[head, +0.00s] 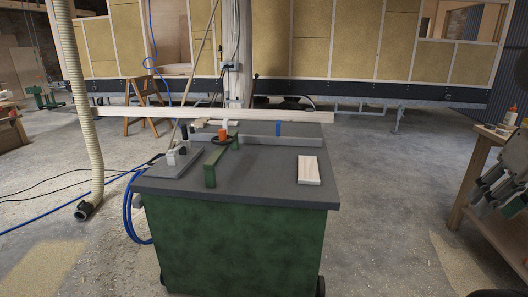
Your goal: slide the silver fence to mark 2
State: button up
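A long grey-silver bar (290,141), which looks like the fence, lies across the back right of the dark worktop (250,182) on a green cabinet. A small blue piece (278,128) stands at its back edge. I cannot make out a scale or a mark 2 at this size. My gripper (484,206) appears at the right edge, partly cut off, far to the right of the worktop and apart from the fence. I cannot tell whether its fingers are open or shut.
A green bar (222,164), an orange part (223,132) and a grey block with knobs (176,162) stand on the worktop's left half. A pale board (309,170) lies at right. A wooden bench (463,205) stands far right. Blue hoses (127,215) hang left.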

aim_at(251, 140)
jog(key=i+j, duration=1.1)
jog(key=j, duration=0.4)
jog(key=i+j, duration=0.15)
jog(key=j, duration=0.35)
jog(key=i+j, duration=0.1)
jog(key=j, duration=0.35)
jog(key=i+j, duration=0.1)
jog(key=j, duration=0.4)
jog(key=i+j+z, duration=0.1)
jog(key=j, duration=1.2)
